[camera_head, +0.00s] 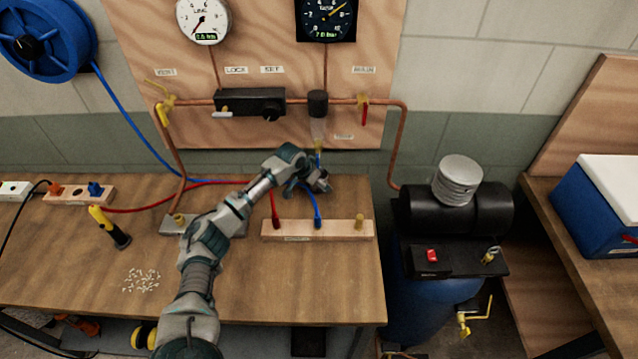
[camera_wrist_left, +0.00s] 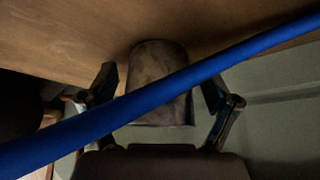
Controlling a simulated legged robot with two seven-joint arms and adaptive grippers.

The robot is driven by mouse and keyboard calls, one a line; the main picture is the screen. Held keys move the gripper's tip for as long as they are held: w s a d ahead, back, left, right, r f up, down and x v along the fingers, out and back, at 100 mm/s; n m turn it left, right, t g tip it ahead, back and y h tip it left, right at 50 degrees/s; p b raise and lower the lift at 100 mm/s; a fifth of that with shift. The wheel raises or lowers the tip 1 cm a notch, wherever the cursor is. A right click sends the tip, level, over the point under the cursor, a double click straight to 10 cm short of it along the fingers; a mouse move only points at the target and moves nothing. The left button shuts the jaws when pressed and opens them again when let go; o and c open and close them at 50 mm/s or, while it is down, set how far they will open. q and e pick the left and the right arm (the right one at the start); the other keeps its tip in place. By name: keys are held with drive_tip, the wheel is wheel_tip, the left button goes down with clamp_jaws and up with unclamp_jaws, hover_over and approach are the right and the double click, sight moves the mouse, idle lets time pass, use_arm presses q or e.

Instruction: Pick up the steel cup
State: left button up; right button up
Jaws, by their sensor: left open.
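A dull grey, cup-shaped thing, which I take for the steel cup (camera_wrist_left: 150,61), shows in the left wrist view, with its narrower end toward the wooden surface. It lies between the spread fingers of my left gripper (camera_wrist_left: 158,82); I cannot tell whether either finger touches it. A blue hose (camera_wrist_left: 75,127) crosses in front of it and partly hides it. In the head view my left gripper (camera_head: 318,184) is at the back of the bench, below the clear filter bowl (camera_head: 318,130). I cannot make out the cup there. My right gripper is not in view.
A wooden block (camera_head: 290,231) with red and blue hose ends and a brass fitting lies in front of the gripper. The black compressor (camera_head: 440,215) is to the right. The bench front is mostly clear.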

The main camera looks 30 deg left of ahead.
use_arm(q)
drive_tip(key=c, duration=1.4)
